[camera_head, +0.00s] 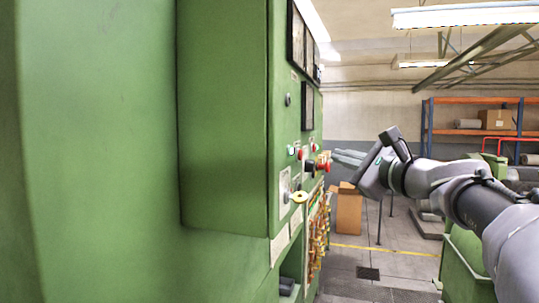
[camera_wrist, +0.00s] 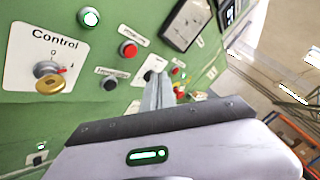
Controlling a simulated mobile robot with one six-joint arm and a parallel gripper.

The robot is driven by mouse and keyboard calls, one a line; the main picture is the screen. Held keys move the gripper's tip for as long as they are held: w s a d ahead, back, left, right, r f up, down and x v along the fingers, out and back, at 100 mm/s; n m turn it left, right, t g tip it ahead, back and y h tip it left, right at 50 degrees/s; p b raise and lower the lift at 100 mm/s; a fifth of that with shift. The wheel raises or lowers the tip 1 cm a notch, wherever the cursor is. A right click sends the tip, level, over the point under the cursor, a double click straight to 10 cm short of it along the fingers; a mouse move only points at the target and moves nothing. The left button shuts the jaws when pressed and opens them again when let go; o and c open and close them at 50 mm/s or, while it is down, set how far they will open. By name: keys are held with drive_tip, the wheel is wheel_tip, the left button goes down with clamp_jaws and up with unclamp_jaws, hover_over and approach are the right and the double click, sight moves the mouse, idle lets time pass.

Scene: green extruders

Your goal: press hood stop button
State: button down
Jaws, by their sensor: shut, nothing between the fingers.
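A green machine panel carries several buttons and knobs. In the wrist view a red button (camera_wrist: 128,49) sits beside a small label, with a lit green-white button (camera_wrist: 89,17) to its upper left and a black knob (camera_wrist: 108,82) below it. A smaller red button (camera_wrist: 175,70) is just right of my fingertips. I cannot read which label says hood stop. My gripper (camera_wrist: 157,78) is shut and empty, its fingers pointing at the panel. In the head view my gripper (camera_head: 336,156) is right of a protruding red button (camera_head: 325,163); contact cannot be told.
A key switch with a yellow tag (camera_wrist: 50,84) sits on a plate marked Control. A cardboard box (camera_head: 348,208) stands on the floor behind the panel; orange and blue shelving (camera_head: 476,132) is farther back.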

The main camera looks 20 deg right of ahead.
drive_tip(key=shift+w+a, duration=0.7)
drive_tip(key=shift+a, duration=0.3)
drive_tip(key=shift+w+a, duration=0.65)
drive_tip(key=shift+a, duration=0.35)
idle(0.5)
drive_tip(key=shift+w+a, duration=0.25)
drive_tip(key=shift+a, duration=0.1)
drive_tip(key=shift+w+a+b, duration=0.2)
drive_tip(key=shift+a+b, duration=0.1)
idle(0.6)
drive_tip(key=shift+d, duration=0.1)
drive_tip(key=shift+s+d, duration=0.45)
drive_tip(key=shift+d, duration=0.1)
drive_tip(key=shift+s+d+b, duration=0.25)
drive_tip(key=shift+s+d, duration=0.45)
drive_tip(key=shift+d, duration=0.35)
drive_tip(key=shift+s+d+b, duration=0.2)
drive_tip(key=shift+s+d, duration=0.5)
drive_tip(key=shift+d, duration=0.35)
